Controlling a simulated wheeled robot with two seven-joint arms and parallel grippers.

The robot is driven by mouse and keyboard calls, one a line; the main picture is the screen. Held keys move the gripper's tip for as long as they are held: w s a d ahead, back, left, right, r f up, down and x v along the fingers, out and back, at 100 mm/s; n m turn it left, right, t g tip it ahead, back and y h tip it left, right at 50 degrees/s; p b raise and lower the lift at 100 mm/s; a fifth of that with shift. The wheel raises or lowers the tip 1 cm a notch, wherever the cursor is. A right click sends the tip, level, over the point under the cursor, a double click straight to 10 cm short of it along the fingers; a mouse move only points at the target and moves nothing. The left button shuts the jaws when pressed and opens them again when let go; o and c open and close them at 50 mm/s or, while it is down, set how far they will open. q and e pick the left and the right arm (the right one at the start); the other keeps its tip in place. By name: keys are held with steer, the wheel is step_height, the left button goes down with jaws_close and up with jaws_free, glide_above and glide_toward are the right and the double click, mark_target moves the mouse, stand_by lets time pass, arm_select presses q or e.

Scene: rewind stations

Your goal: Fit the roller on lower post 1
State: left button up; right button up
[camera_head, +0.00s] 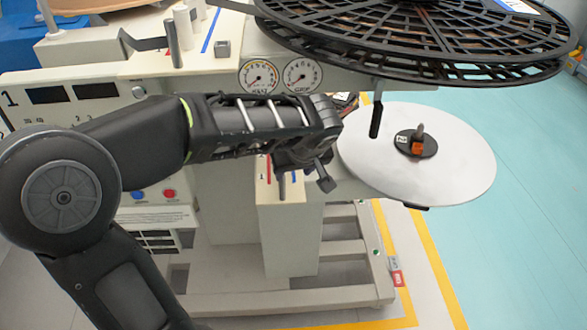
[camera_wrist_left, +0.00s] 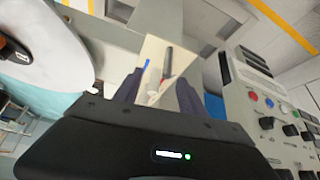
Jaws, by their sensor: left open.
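My left gripper (camera_head: 305,180) is over the cream lower block (camera_head: 282,225), its fingers pointing down. In the left wrist view its two dark fingers (camera_wrist_left: 160,88) are apart, with the block (camera_wrist_left: 183,68) beyond them. A dark post (camera_wrist_left: 168,58) and a pale cylinder, perhaps the roller (camera_wrist_left: 154,78), stand on the block and show between the fingers. I cannot tell whether the cylinder is on a post or touches a finger. A red mark (camera_head: 268,168) is on the block, and a blue mark (camera_wrist_left: 147,63) shows in the wrist view. My right gripper is not in view.
A large black slatted reel (camera_head: 400,35) overhangs the top right. Below it is a white disc (camera_head: 460,165) with a dark hub. The upper block carries a dark post (camera_head: 171,42) and pale rollers (camera_head: 184,25). A control panel (camera_head: 150,195) is behind my arm.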

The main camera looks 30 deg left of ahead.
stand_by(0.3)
arm_select(q)
steer(key=s+d+f+m+g+h, duration=0.1)
steer(key=s+d+f+m+h, duration=0.15)
steer(key=d+f, duration=0.6)
steer(key=s+d+f+m+g+h, duration=0.1)
steer(key=d+f+m+h, duration=0.35)
steer(key=f, duration=0.75)
steer(key=s+d+f, duration=0.6)
steer(key=s+f, duration=0.1)
steer(key=f, duration=0.2)
steer(key=s+d+f+g+h, duration=0.1)
steer(key=s+d+f, duration=0.5)
steer(key=s+f, duration=0.2)
steer(key=shift+s+f+m+h, duration=0.3)
steer(key=shift+f+m, duration=0.1)
steer(key=shift+f, duration=0.2)
step_height(320, 180, up, 11)
steer(key=p, duration=1.1)
